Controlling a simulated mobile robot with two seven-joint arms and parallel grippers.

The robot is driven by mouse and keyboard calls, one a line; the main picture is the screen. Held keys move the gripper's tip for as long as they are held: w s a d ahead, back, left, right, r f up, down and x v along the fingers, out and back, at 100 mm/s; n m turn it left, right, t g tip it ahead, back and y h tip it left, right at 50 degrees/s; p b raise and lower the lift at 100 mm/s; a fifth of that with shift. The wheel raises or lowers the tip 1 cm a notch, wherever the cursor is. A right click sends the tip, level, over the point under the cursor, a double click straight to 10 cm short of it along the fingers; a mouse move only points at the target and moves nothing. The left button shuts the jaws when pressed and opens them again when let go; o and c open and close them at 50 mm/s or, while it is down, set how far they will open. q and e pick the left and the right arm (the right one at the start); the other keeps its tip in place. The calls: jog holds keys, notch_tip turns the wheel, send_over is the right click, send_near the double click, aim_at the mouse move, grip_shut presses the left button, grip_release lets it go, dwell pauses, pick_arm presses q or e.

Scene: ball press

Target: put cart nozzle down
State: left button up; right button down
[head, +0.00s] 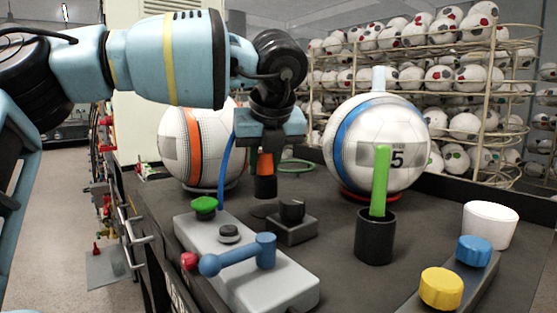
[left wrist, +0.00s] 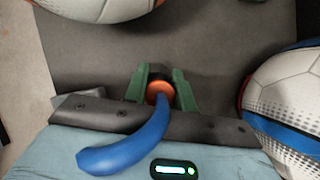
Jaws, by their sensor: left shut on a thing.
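The cart nozzle (head: 265,162), orange with a black lower end, hangs upright under my left gripper (head: 265,150) in the head view. A blue hose (head: 224,170) runs down beside it. My left gripper is shut on the nozzle. In the left wrist view the green fingers (left wrist: 160,88) close around the orange nozzle (left wrist: 160,92), and the blue hose (left wrist: 125,150) curves off to the lower left. The nozzle is over the dark cart top (head: 325,245), between two balls. I cannot tell whether its lower end touches the surface. My right gripper is out of view.
An orange-striped ball (head: 195,145) and a blue-striped ball (head: 365,150) flank the nozzle. In front are a grey valve block (head: 245,275) with a blue lever, a small black knob box (head: 292,228), and a black cup (head: 375,240) with a green stick. Ball racks stand behind.

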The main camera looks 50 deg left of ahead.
aim_at(263, 175)
pick_arm(q)
notch_tip(263, 175, down, 3)
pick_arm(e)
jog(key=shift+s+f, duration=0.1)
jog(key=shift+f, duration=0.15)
pick_arm(q)
jog(key=shift+s+f+b, duration=0.25)
jog(key=shift+f+b, duration=0.2)
jog(key=shift+b, duration=0.35)
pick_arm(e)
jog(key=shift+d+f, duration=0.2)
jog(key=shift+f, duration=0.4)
pick_arm(q)
jog(key=o, duration=1)
jog(key=shift+r, duration=0.1)
jog(key=shift+o, duration=0.2)
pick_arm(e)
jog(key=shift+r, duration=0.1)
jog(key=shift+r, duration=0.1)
